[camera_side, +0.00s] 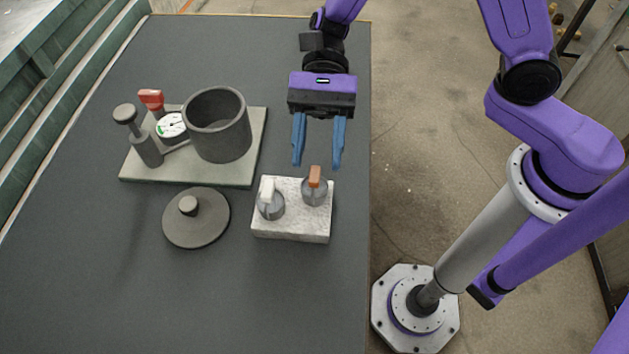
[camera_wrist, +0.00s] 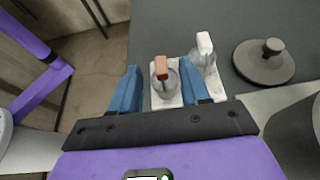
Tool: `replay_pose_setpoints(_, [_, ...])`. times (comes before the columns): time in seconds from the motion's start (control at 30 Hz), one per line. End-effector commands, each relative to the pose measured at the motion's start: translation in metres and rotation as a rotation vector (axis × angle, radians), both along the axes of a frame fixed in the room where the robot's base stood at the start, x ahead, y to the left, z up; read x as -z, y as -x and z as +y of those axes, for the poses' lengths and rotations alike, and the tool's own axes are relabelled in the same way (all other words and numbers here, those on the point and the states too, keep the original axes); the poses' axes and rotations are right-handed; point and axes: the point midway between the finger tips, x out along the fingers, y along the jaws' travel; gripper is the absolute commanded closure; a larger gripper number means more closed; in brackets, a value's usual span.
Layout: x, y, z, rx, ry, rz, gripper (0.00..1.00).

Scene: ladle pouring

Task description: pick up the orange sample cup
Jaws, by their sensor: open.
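The orange sample cup (camera_side: 314,188) is a small grey cup with an orange tab standing up from it. It stands upright at the right of a pale stone-like block (camera_side: 290,228). It also shows in the wrist view (camera_wrist: 163,79), between my two blue fingers. My gripper (camera_side: 317,164) is open and empty, with its fingertips pointing down towards the cup. In the side view the fingertips appear just behind and above the cup. I see no contact. In the wrist view the right finger hides part of the block.
A similar cup with a white tab (camera_side: 270,200) stands on the same block, left of the orange one. A round grey lid (camera_side: 196,218) lies left of the block. Behind it, a plate (camera_side: 240,172) carries a dark pot (camera_side: 220,130) and a gauge (camera_side: 172,125). The front table is clear.

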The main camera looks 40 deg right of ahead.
Motion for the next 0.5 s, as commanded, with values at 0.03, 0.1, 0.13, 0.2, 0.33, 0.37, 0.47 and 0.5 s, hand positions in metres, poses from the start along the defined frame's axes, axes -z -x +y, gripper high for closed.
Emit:
replay_pose_setpoints(0.03, [0.004, 0.006, 0.006, -0.005, 0.001, 0.001, 0.54])
replay_pose_setpoints(0.1, [0.008, 0.013, 0.012, -0.004, 0.002, 0.002, 0.54])
replay_pose_setpoints(0.13, [0.009, 0.015, 0.015, -0.003, 0.002, 0.002, 0.54])
replay_pose_setpoints(0.2, [0.012, 0.02, 0.02, -0.003, 0.001, 0.001, 0.54])
replay_pose_setpoints(0.33, [0.014, 0.024, 0.025, -0.001, 0.0, 0.0, 0.54])
replay_pose_setpoints(0.37, [0.015, 0.024, 0.025, -0.001, 0.0, 0.0, 0.54])
replay_pose_setpoints(0.47, [0.015, 0.024, 0.025, 0.0, 0.0, 0.0, 0.54])
replay_pose_setpoints(0.5, [0.015, 0.024, 0.025, 0.0, 0.0, 0.0, 0.54])
